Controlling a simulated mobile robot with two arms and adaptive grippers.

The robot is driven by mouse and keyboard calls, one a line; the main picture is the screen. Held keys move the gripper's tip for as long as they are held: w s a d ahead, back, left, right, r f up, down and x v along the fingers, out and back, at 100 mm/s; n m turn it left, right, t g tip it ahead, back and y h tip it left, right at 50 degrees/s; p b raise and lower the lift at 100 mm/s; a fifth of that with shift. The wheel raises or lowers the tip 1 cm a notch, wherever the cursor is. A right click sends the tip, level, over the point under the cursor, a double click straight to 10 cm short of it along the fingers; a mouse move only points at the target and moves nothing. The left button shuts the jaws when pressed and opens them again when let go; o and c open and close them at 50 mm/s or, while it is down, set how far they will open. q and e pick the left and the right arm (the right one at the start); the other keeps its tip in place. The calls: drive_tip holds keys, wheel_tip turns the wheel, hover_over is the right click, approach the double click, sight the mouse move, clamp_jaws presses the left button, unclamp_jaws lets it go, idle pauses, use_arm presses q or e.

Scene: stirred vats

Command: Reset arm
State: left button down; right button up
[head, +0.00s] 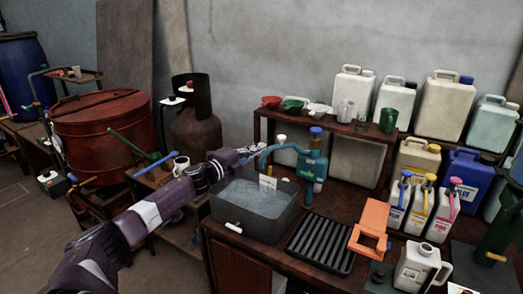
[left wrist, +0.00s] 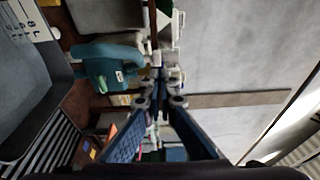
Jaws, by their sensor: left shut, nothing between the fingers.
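My left arm comes in from the left of the head view. Its left gripper (head: 250,151) hangs in the air above the back of the grey water tub (head: 262,222), just left of the spout of the teal tap body (head: 313,168). The fingers are together with nothing between them. In the left wrist view the blue fingers of the left gripper (left wrist: 160,80) meet at their tips, with the teal tap body (left wrist: 107,66) beside them. My right gripper is not in view.
A ridged black tray (head: 320,243) and an orange stand (head: 370,229) are right of the tub. White jugs (head: 352,92) and small cups line the shelf behind. A red-brown vat (head: 103,132) and a gas cylinder (head: 197,137) stand at left. Air above the tub's front is clear.

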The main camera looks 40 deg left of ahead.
use_arm(q)
drive_tip(key=shift+w+a+f, duration=0.15)
drive_tip(key=shift+f, duration=0.05)
